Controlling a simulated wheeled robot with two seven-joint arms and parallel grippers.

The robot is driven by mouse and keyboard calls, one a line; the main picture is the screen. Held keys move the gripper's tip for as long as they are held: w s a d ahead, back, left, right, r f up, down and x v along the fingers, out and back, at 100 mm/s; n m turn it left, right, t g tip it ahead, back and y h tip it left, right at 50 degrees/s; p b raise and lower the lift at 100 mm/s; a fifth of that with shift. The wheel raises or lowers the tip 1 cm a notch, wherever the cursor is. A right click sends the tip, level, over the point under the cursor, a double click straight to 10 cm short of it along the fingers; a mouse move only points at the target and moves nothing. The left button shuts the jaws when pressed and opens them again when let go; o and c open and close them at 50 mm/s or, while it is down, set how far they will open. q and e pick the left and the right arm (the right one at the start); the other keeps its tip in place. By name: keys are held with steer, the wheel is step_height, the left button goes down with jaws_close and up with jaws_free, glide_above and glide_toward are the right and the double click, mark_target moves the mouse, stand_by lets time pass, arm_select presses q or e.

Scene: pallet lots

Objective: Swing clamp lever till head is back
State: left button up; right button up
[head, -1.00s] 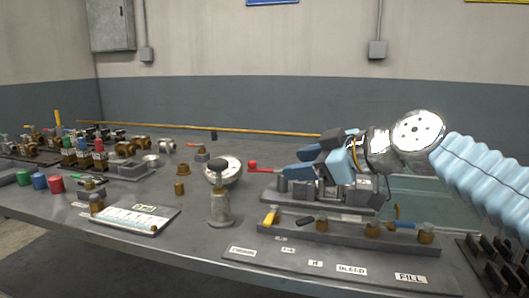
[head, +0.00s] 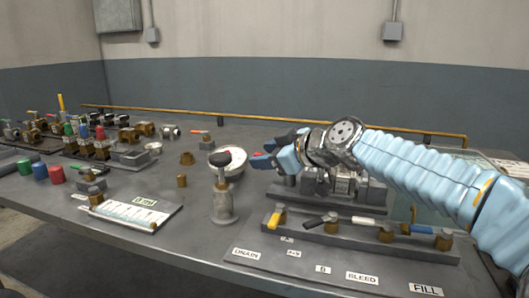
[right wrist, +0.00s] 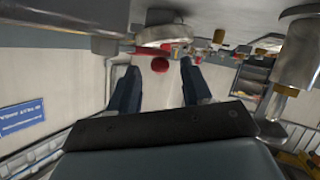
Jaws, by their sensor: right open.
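The toggle clamp (head: 340,188) stands on a grey block at the right of the bench. Its lever ends in a red ball knob (head: 257,154), mostly hidden behind my right gripper (head: 267,155) in the head view. In the right wrist view the red knob (right wrist: 160,65) shows in the gap between the tips of my right gripper (right wrist: 160,70), whose fingers are apart. I cannot tell whether a finger touches it. The lever shaft and clamp head are largely hidden by the gripper. My left gripper is not in view.
A valve rail (head: 345,238) with several levers lies in front of the clamp, with labels like FILL (head: 426,289). A yellow rod (head: 290,117) runs along the back.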

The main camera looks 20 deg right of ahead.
steer(key=shift+w+a+f, duration=0.25)
steer(key=shift+w, duration=0.15)
steer(key=shift+c, duration=0.2)
